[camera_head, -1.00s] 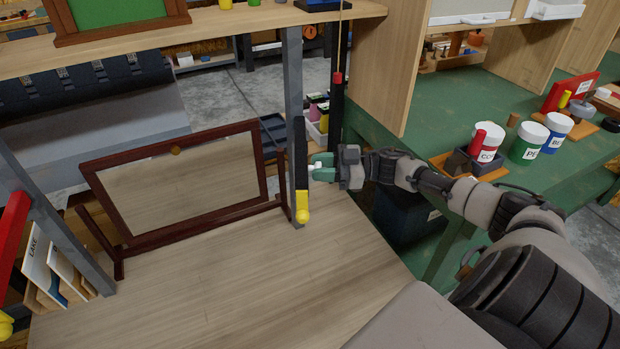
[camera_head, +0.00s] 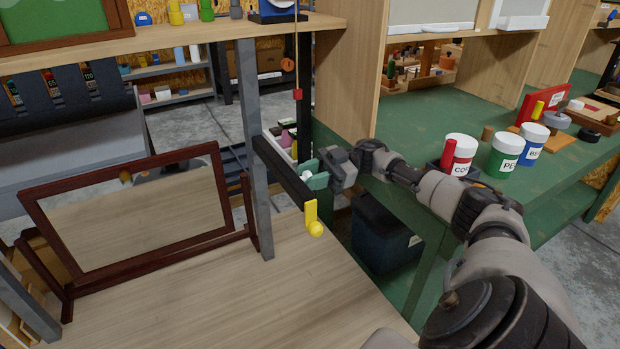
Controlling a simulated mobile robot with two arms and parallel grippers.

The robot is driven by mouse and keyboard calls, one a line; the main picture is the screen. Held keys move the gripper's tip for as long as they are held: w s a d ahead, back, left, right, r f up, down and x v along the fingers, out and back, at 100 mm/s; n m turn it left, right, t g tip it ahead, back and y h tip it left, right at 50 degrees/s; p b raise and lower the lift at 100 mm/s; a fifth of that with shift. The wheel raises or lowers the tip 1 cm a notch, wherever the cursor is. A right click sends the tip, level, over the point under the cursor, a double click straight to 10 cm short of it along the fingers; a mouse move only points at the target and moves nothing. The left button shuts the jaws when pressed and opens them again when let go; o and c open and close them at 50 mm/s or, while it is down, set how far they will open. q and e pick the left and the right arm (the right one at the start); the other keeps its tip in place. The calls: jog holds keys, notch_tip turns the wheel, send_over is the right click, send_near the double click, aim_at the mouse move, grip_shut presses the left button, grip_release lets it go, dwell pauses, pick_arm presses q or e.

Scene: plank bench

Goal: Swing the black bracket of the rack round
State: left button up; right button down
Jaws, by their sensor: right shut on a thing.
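The black bracket (camera_head: 281,171) is a dark bar joined to the grey upright post (camera_head: 252,150) of the rack. It slants down to the right, away from the post, and ends in a yellow tip with a round yellow knob (camera_head: 314,228). My right gripper (camera_head: 310,180), with green fingers, comes in from the right and is shut on the bracket near its yellow end. The fingers partly hide the contact. My left gripper is out of view.
A brown-framed mirror (camera_head: 130,160) stands on the plank bench (camera_head: 210,300) left of the post. A red piece (camera_head: 297,94) hangs on a cord above the bracket. Labelled jars (camera_head: 506,155) stand on the green bench (camera_head: 440,125) at right. The front of the plank bench is clear.

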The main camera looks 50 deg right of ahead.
jog(key=c, duration=0.8)
grip_release()
jog(key=shift+d+f, duration=0.1)
jog(key=shift+d, duration=0.05)
jog(key=shift+r, duration=0.35)
jog(key=s+d+r, duration=0.3)
jog(key=s+r, duration=0.7)
jog(key=s, duration=0.1)
jog(key=shift+s+r+p, duration=0.15)
jog(key=shift+r+p, duration=0.05)
jog(key=shift+p, duration=0.25)
jog(key=shift+f, duration=0.1)
